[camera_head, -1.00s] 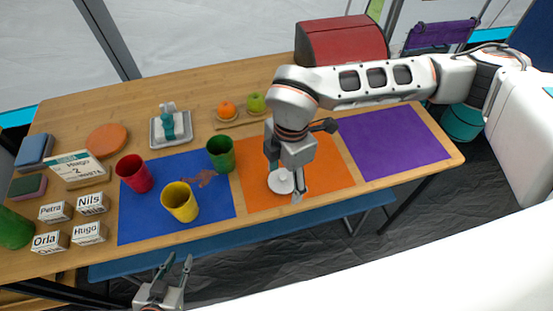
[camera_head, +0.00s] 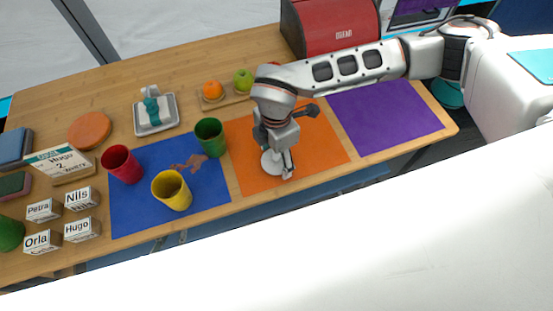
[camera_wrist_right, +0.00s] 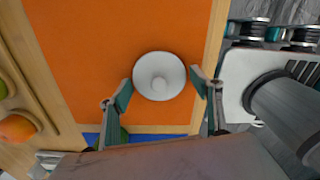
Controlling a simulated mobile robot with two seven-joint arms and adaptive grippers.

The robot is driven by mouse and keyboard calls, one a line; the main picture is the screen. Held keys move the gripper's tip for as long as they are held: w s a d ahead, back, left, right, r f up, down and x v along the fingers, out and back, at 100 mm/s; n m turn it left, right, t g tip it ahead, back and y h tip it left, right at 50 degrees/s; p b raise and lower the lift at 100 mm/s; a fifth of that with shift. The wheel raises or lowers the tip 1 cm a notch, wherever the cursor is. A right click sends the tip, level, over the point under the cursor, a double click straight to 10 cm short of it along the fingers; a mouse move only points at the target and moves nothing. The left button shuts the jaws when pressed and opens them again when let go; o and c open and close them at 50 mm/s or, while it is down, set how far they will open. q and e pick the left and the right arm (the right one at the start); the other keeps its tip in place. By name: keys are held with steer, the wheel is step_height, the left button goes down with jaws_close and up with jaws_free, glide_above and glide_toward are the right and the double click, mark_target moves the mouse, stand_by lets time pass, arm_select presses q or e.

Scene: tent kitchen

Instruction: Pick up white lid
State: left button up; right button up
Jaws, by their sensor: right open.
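The white lid (camera_head: 271,163) is round with a small knob and lies on the orange mat (camera_head: 318,158), near the table's front edge. It also shows in the right wrist view (camera_wrist_right: 159,76), whole and flat on the orange. My right gripper (camera_head: 277,170) is directly over the lid and hides part of it in the head view. In the right wrist view its two fingers (camera_wrist_right: 160,86) are open, one on each side of the lid's near part, with nothing held between them. I cannot tell whether they touch it. My left gripper is not in view.
A green cup (camera_head: 210,138) stands left of the orange mat. A yellow cup (camera_head: 172,190) and a red cup (camera_head: 122,164) are farther left. A board with an orange (camera_head: 213,90) and a green apple (camera_head: 243,81) lies behind. The purple mat (camera_head: 385,118) is empty.

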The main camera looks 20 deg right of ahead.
steer(key=c, duration=0.6)
